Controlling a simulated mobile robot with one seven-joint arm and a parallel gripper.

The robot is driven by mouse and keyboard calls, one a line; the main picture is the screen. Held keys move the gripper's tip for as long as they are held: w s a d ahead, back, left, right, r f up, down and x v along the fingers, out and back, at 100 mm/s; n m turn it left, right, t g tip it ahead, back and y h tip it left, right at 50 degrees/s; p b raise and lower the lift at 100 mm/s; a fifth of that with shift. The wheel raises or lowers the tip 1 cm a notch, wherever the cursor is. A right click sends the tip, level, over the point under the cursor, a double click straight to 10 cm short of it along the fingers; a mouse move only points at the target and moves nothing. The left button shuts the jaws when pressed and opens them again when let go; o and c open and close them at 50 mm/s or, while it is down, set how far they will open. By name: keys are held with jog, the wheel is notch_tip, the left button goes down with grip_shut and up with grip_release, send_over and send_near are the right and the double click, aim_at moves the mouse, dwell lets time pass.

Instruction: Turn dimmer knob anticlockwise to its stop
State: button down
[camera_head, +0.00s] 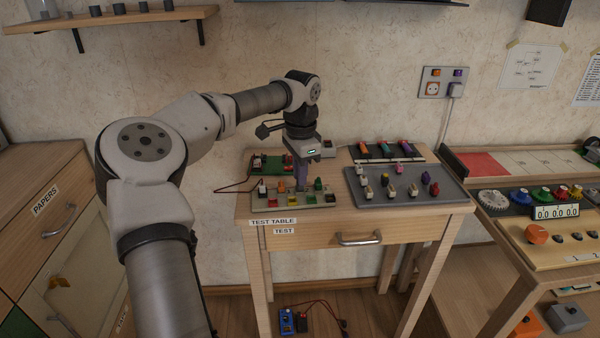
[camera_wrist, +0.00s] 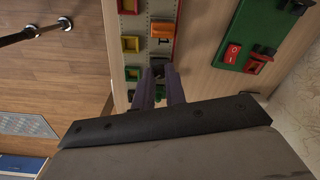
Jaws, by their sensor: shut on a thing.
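The switch board (camera_head: 335,201), a pale strip with several coloured controls, lies on the test table. My gripper (camera_head: 302,188) points down onto its middle, between an orange control (camera_head: 281,187) and a green one (camera_head: 318,185). In the wrist view my gripper's purple fingers (camera_wrist: 160,72) are shut on a small dark part, which I take to be the dimmer knob (camera_wrist: 157,70). The fingers hide most of it, so its turn angle cannot be read. The orange control (camera_wrist: 162,30) sits beside the fingertips.
A green board (camera_head: 268,163) with a red switch lies behind the strip. A grey tray (camera_head: 405,200) of small parts lies to the right, with a dark rack (camera_head: 385,152) behind it. The table drawer (camera_head: 350,238) is shut. A bench with an orange knob (camera_head: 537,233) stands further right.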

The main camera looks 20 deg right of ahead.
dwell(0.4)
jog(key=c, duration=1.4)
grip_release()
jog(key=shift+r, duration=0.1)
notch_tip(320, 180, up, 14)
jog(key=shift+s+f, duration=0.2)
